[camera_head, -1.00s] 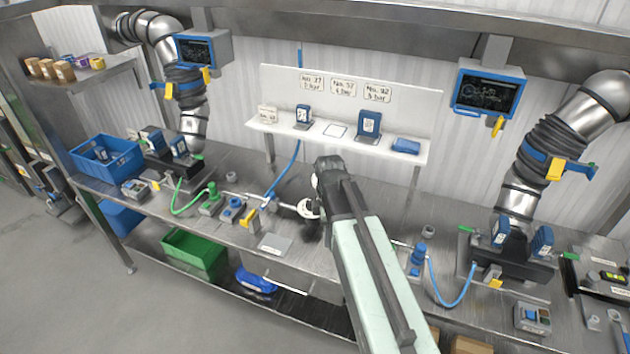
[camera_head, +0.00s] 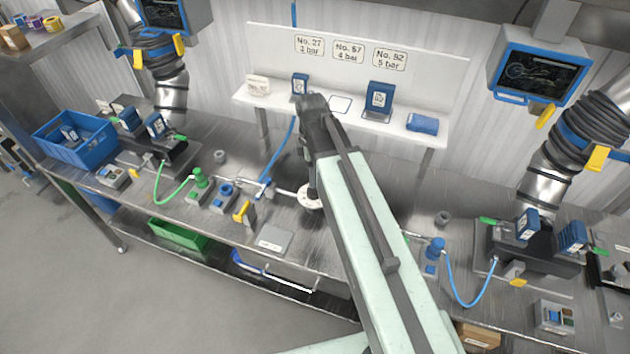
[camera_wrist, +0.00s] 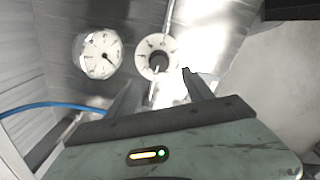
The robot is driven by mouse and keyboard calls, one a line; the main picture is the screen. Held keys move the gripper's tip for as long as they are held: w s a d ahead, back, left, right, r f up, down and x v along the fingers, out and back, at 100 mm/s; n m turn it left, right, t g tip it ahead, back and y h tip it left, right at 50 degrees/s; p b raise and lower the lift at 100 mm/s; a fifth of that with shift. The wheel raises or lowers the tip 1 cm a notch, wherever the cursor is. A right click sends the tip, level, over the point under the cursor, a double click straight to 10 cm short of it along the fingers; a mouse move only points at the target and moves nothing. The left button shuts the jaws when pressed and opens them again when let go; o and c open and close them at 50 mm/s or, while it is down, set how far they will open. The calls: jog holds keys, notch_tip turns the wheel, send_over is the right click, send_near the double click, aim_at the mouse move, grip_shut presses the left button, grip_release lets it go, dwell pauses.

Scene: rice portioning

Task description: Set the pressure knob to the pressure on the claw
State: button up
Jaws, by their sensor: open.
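In the wrist view a white dial plate with a dark round knob (camera_wrist: 159,60) lies just beyond my gripper (camera_wrist: 161,78). The two dark fingers are apart with nothing between them, and the knob is ahead of the gap. A white round gauge (camera_wrist: 101,55) is left of it; its needle points to the lower right, and its figures are too small to read. In the head view my gripper (camera_head: 311,188) points down over a white disc (camera_head: 310,198) on the bench. Which claw is in use, and the number on it, cannot be made out.
Signs on the back board read No. 27 2 bar (camera_head: 310,47), No. 57 4 bar (camera_head: 348,51) and No. 82 5 bar (camera_head: 389,59). Blue labelled units (camera_head: 379,97) stand on the white shelf (camera_head: 425,128) around an empty outlined spot. A blue hose (camera_head: 280,155) runs near the gripper.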

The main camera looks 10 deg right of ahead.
aim_at(314, 192)
jog(key=f+b, duration=0.3)
jog(key=f, duration=0.1)
jog(key=f+b, duration=0.4)
jog(key=shift+w+d, duration=0.1)
jog(key=shift+d, duration=0.1)
jog(key=shift+r, duration=0.15)
jog(key=shift+c, duration=0.3)
jog(key=c, duration=1)
jog(key=shift+d, duration=0.4)
grip_shut()
jog(key=shift+a, duration=0.3)
